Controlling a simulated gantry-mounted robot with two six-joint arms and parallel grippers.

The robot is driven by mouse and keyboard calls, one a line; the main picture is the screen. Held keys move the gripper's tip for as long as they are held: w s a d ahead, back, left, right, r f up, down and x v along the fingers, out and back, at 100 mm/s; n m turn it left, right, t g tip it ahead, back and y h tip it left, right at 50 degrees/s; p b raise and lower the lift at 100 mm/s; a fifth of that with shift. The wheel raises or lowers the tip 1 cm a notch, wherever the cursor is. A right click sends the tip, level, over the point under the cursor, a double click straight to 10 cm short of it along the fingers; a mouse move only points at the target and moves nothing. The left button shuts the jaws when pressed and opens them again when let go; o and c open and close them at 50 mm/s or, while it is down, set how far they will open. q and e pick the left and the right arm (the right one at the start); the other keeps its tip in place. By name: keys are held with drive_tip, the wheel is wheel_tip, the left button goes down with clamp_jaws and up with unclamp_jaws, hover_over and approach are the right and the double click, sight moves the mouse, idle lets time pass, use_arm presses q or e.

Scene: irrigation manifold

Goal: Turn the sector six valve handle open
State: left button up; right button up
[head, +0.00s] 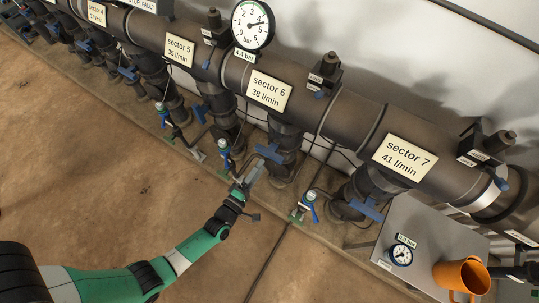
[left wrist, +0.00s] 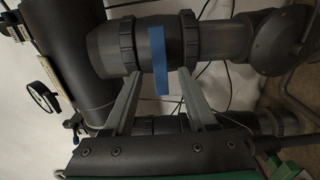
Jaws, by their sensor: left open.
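The sector six valve handle (head: 269,152) is a blue lever on the dark branch pipe below the "sector 6" label (head: 269,91). In the left wrist view the blue handle (left wrist: 160,62) stands upright in the picture, across the grey valve body (left wrist: 126,50). My left gripper (head: 254,170) is just in front of this handle. In the left wrist view its two grey fingers (left wrist: 160,76) are apart, one on each side of the handle, with gaps visible. I cannot tell how deep the handle sits between them. My right gripper is not in view.
A round pressure gauge (head: 252,24) tops the main pipe. Other blue handles hang nearby, such as sector seven's (head: 364,208). A small tap (head: 224,158) stands left of my gripper. A grey table (head: 408,225) with an orange mug (head: 462,277) is at right. The brown floor in front is clear.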

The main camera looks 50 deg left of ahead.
sight(267, 156)
use_arm(q)
drive_tip(key=b+x, duration=0.1)
drive_tip(key=x, duration=0.4)
drive_tip(key=shift+w+a+f+b, duration=0.1)
drive_tip(key=shift+w+a+b, duration=0.1)
drive_tip(key=shift+w+b, duration=0.15)
drive_tip(key=shift+w+a, duration=0.15)
drive_tip(key=shift+w, duration=0.55)
clamp_jaws()
